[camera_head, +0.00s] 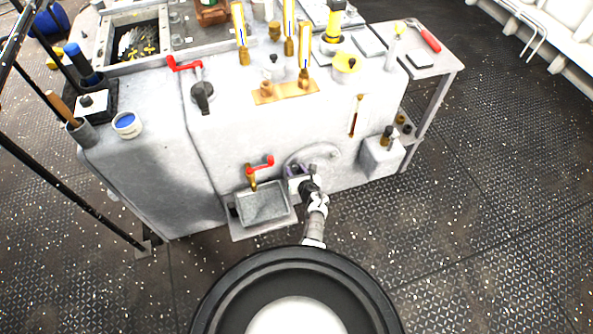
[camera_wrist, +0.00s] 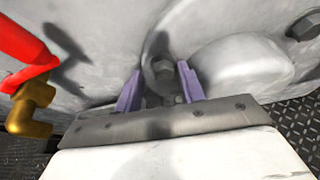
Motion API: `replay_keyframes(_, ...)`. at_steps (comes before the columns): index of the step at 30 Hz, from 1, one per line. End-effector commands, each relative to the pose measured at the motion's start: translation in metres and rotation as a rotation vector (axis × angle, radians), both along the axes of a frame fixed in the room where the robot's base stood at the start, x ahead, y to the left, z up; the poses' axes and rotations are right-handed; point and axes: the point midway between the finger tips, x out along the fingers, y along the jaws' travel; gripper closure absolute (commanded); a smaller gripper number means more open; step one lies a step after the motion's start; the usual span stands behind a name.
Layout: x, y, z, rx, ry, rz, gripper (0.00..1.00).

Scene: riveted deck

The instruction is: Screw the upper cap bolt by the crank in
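My gripper (camera_head: 300,172) is low at the front of the pale machine block, beside a round raised cap (camera_head: 318,156). In the wrist view its two purple fingers (camera_wrist: 160,72) stand apart with a visible gap. A grey hex bolt (camera_wrist: 163,68) shows in that gap, near the fingertips; neither finger visibly touches it. How far it stands out from its seat is hard to tell. A second hex bolt (camera_wrist: 304,26) is at the upper right, beyond the pale cap (camera_wrist: 240,68). A red-handled crank on a brass fitting (camera_head: 260,163) is left of my gripper; its red arm (camera_wrist: 24,58) also shows in the wrist view.
A grey square tray (camera_head: 262,205) juts out below the brass fitting, close to my gripper's left. A small box (camera_head: 382,156) sticks out at the right. Another red crank (camera_head: 186,65) is higher up. Dark patterned floor (camera_head: 480,230) is open at the right.

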Motion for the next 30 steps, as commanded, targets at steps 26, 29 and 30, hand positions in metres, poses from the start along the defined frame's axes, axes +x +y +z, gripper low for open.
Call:
replay_keyframes(26, 0.000, 0.003, -0.006, -0.524, -0.175, -0.010, 0.55)
replay_keyframes(29, -0.001, 0.004, -0.008, -0.637, -0.213, -0.009, 0.55)
replay_keyframes(30, -0.001, 0.004, -0.008, -0.677, -0.226, -0.008, 0.55)
